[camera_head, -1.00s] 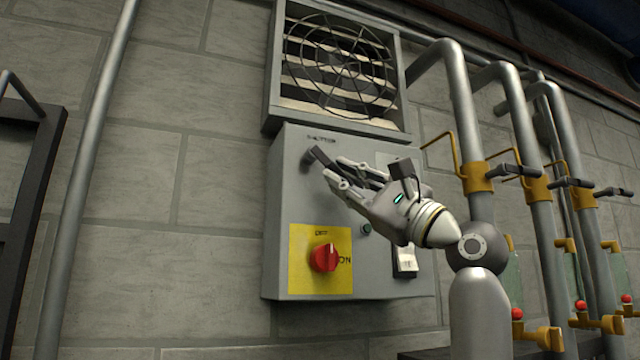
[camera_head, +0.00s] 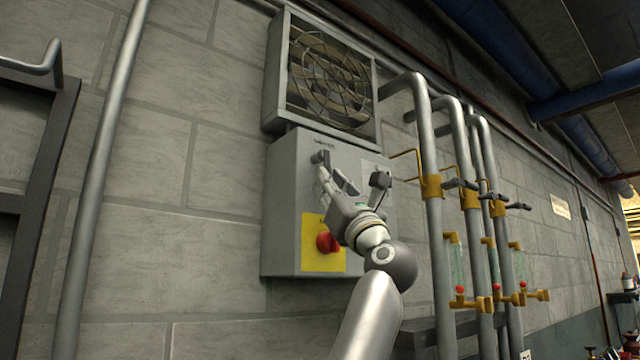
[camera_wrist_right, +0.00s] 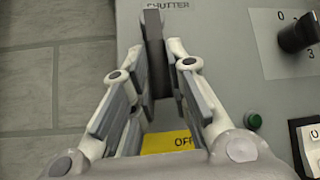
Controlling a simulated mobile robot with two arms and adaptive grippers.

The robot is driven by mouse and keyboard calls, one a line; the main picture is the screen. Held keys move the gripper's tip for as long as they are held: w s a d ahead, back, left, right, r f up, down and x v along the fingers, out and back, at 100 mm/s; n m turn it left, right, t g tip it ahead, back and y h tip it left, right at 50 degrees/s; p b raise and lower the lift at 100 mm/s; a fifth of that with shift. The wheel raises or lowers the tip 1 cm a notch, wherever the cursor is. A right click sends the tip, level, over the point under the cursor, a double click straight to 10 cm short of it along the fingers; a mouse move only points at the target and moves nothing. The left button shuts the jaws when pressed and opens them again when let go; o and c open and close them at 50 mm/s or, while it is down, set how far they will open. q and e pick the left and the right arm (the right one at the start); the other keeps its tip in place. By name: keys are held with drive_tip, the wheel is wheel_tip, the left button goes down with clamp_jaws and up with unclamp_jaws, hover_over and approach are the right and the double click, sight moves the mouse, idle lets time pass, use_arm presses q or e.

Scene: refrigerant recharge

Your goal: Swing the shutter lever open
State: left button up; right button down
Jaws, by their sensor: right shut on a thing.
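The shutter lever (camera_head: 320,157) is a short dark grey bar below the SHUTTER label on the grey control box (camera_head: 283,215). In the right wrist view the lever (camera_wrist_right: 153,40) runs down from the label between my fingertips. My right gripper (camera_head: 331,181) is shut on the lever, one finger on each side, and it also shows in the right wrist view (camera_wrist_right: 157,68). The gripper hides part of the box front. The louvred shutter (camera_head: 328,78) sits behind a round wire guard above the box. My left gripper is not in view.
A red rotary knob (camera_head: 327,242) on a yellow plate is below my gripper. A black selector knob (camera_wrist_right: 300,35) and a green button (camera_wrist_right: 253,121) are at the right of the box. Grey pipes (camera_head: 434,220) with yellow fittings stand further right.

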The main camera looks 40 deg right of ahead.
drive_tip(key=shift+w+a+f+m+h, duration=0.1)
drive_tip(key=shift+a+f+m+h, duration=0.1)
drive_tip(key=shift+m+h, duration=0.65)
drive_tip(key=shift+r, duration=0.1)
drive_tip(key=c, duration=1.4)
unclamp_jaws()
drive_tip(key=shift+r, duration=0.1)
drive_tip(key=v, duration=1.2)
drive_tip(key=shift+s, duration=0.25)
